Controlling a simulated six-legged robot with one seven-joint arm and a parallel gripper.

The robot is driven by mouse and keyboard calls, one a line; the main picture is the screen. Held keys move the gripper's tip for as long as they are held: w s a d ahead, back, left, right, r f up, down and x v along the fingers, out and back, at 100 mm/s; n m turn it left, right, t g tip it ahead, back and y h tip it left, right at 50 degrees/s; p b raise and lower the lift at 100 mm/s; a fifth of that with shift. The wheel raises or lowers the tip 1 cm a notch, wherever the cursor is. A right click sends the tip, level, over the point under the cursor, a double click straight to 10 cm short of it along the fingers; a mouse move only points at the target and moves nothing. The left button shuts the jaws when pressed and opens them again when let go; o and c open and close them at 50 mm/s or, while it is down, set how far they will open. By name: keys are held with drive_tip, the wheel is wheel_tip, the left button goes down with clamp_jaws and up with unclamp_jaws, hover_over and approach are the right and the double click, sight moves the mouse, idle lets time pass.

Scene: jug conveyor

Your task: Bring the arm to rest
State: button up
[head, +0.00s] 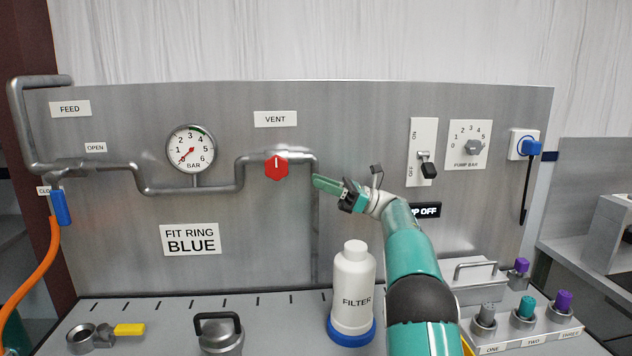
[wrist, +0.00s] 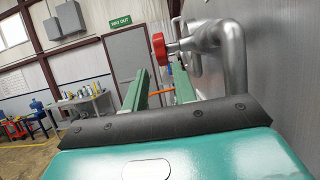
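My arm reaches up from the bottom of the head view, and my gripper (head: 328,185) is in front of the steel panel (head: 110,225), just right of and a little below the red vent knob (head: 277,168). In the wrist view my gripper (wrist: 160,88) has its two green fingers apart with nothing between them. The red knob also shows in the wrist view (wrist: 159,48), with grey pipe beside it, beyond the fingers. Whether a finger touches the pipe cannot be told.
A white filter bottle (head: 354,283) with a blue ring stands below my gripper, close left of my arm. A lidded metal jug (head: 220,335) and a yellow-handled clamp (head: 105,335) are at the front left. Plugs in a labelled rack (head: 525,335) are at the right.

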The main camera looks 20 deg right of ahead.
wheel_tip(320, 180, up, 15)
drive_tip(key=m+t+h, duration=1.4)
drive_tip(key=m+t, duration=0.4)
drive_tip(key=m, duration=0.7)
drive_tip(key=s+a+f+m+g+h, duration=0.2)
drive_tip(key=s+f+m+g, duration=0.3)
drive_tip(key=s+f+m, duration=0.4)
drive_tip(key=s+a+f+m+g+h, duration=0.3)
drive_tip(key=s+f+m, duration=0.6)
drive_tip(key=s, duration=1)
drive_tip(key=s+a+f+m+g+h, duration=0.3)
drive_tip(key=s+a+f+m+g, duration=0.3)
drive_tip(key=s+f, duration=0.8)
drive_tip(key=f+m+g, duration=0.1)
drive_tip(key=m+g, duration=0.1)
drive_tip(key=shift+f+m+g, duration=0.4)
